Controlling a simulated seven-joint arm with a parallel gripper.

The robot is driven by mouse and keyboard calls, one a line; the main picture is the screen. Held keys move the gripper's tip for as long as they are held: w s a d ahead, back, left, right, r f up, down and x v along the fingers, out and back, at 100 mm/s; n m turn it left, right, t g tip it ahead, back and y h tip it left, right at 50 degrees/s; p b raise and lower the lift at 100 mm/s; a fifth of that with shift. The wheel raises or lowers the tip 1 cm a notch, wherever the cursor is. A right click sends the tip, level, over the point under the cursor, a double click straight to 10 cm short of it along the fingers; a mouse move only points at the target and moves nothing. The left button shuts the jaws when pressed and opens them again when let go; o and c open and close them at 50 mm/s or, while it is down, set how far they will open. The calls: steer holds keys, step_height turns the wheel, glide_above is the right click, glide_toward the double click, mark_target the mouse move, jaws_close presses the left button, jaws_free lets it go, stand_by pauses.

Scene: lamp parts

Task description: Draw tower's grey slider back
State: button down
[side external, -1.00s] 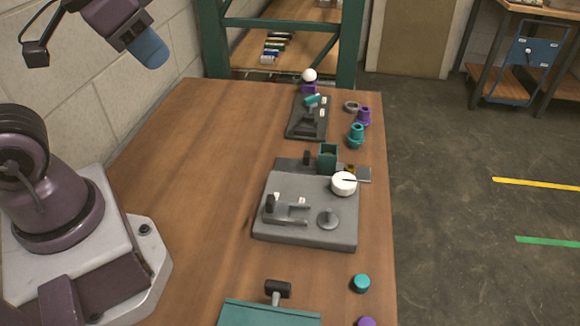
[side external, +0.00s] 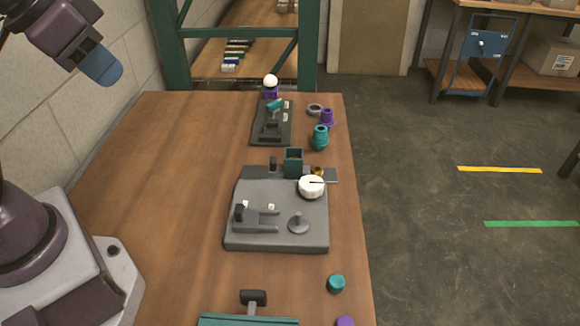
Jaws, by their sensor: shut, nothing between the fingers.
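A teal square tower (side external: 293,163) stands upright at the back of a large grey fixture (side external: 313,232). A low grey slider (side external: 255,172) appears to run along its foot, with a dark upright knob (side external: 273,163) left of the tower. A grey plate (side external: 331,175) shows to the right of the tower. How far the slider sits inside the tower is hidden. My gripper (side external: 103,66), with a blue end, is shut and empty at the upper left, high above the table and well away from the tower.
A clamp-like grey part (side external: 256,222) and round knob (side external: 298,224) are on the fixture. Behind is a dark board (side external: 284,139), with teal (side external: 320,137) and purple (side external: 327,117) parts beside it. The left tabletop is clear.

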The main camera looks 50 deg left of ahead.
stand_by(0.3)
steer(key=c, duration=1.3)
jaws_free()
steer(key=shift+w+f, duration=0.1)
steer(key=shift+f, duration=0.15)
steer(key=o, duration=0.5)
steer(key=shift+w+a+f+g, duration=0.1)
steer(key=shift+w+f+g, duration=0.65)
steer(key=shift+f, duration=0.2)
steer(key=shift+c, duration=0.2)
steer(key=m+g, duration=0.4)
steer(key=m, duration=0.5)
glide_above(273, 159)
step_height(273, 159, down, 18)
step_height(273, 159, down, 13)
steer(key=shift+r, duration=0.2)
